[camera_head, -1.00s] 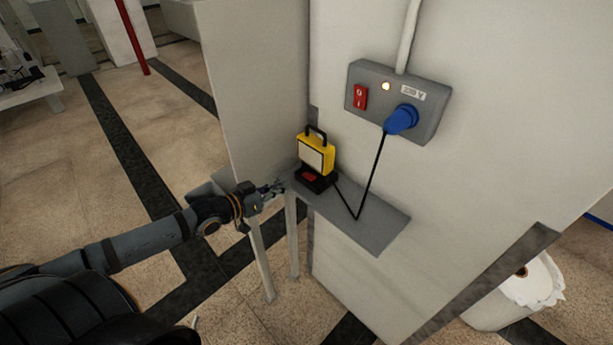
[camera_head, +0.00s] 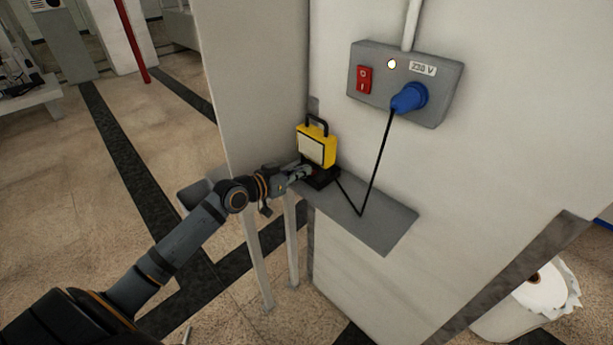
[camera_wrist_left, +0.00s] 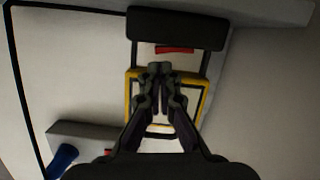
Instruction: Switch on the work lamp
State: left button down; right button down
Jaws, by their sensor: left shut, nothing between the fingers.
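The yellow work lamp (camera_head: 316,149) stands upright on a grey shelf against the pale wall, its pale panel facing out; no clear glow shows. In the left wrist view, the lamp's yellow frame (camera_wrist_left: 204,98) is partly behind my fingers. Its dark base (camera_wrist_left: 176,26) carries a red rocker switch (camera_wrist_left: 174,49), mostly hidden by my gripper in the head view. My left gripper (camera_head: 309,172) is shut and empty, close to the front of the lamp base. In the wrist view its fingertips (camera_wrist_left: 160,68) sit just short of the switch; I cannot tell whether they touch.
A grey 230 V socket box (camera_head: 436,101) on the wall has a red switch (camera_head: 364,80), a lit indicator (camera_head: 392,64) and a blue plug (camera_head: 409,98). A black cable (camera_head: 376,160) runs from plug to lamp. The shelf (camera_head: 385,226) is clear on its right.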

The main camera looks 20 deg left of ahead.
pick_arm(q)
jog(key=shift+x, duration=0.8)
jog(key=shift+d+f+m+b, duration=0.15)
jog(key=shift+f+m+b, duration=0.15)
jog(key=shift+f+b, duration=0.4)
jog(key=shift+s+d+r, duration=0.1)
jog(key=shift+r, duration=0.2)
